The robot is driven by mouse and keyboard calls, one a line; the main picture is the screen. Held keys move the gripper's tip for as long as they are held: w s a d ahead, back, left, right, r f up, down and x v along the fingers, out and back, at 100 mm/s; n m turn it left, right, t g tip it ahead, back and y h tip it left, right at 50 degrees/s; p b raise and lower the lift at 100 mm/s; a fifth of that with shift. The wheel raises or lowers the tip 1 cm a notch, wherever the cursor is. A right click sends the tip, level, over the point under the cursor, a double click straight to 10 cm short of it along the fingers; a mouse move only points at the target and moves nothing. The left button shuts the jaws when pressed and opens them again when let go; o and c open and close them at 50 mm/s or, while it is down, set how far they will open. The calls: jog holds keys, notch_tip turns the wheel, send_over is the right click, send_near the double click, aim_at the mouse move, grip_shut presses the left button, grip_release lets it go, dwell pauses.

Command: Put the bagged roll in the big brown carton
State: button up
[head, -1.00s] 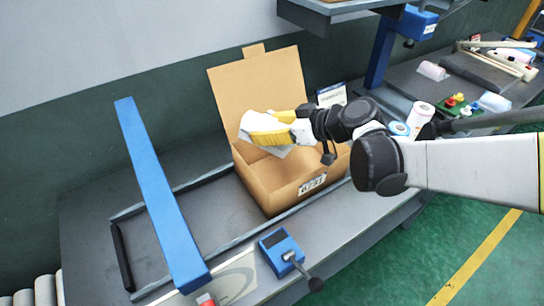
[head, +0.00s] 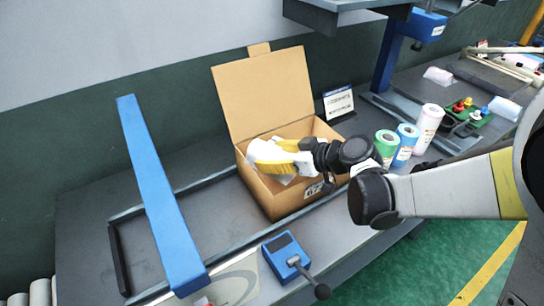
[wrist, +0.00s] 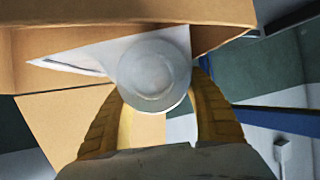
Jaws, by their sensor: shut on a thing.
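The big brown carton (head: 262,92) stands on the grey bench with its lid raised at the back. My gripper (head: 272,160), with yellow fingers, reaches into the carton's opening from the right. In the wrist view my gripper (wrist: 158,115) is shut on the bagged roll (wrist: 152,78), a whitish cylinder seen end-on between the fingers. In the head view only a pale part of the bagged roll (head: 254,153) shows by the fingers. The carton's wall (wrist: 140,12) also shows in the wrist view. A white sheet-like thing lies behind the roll; I cannot tell whether it is part of the bag.
A green roll (head: 386,146), a blue roll (head: 405,143) and a white roll (head: 428,128) stand right of the carton. A small sign (head: 338,103) stands behind. A blue bar (head: 160,195) crosses the bench at left, and a blue lever box (head: 286,256) sits in front.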

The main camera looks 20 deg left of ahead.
jog(key=shift+f+b, duration=0.3)
jog(key=o, duration=1.4)
jog(key=shift+r, duration=0.1)
jog(key=shift+r, duration=0.1)
jog(key=shift+r+p, duration=0.25)
jog(key=shift+p, duration=0.2)
jog(key=s+d+r+m+t+h+p, duration=0.1)
jog(key=s+d+m+h, duration=0.3)
jog(key=d, duration=0.8)
jog(key=s+d+r+m+t+h+p, duration=0.1)
jog(key=s+d+r+m+h, duration=0.3)
jog(key=s+d, duration=0.3)
jog(key=s+d+r+m+t+h+p, duration=0.1)
jog(key=s+d+r+m+h, duration=0.2)
jog(key=d, duration=1.4)
jog(key=s+m, duration=0.2)
jog(key=m, duration=0.1)
jog(key=shift+s+d+h, duration=0.15)
jog(key=shift+d+h, duration=0.2)
jog(key=shift+h, duration=0.05)
jog(key=shift+r, duration=0.1)
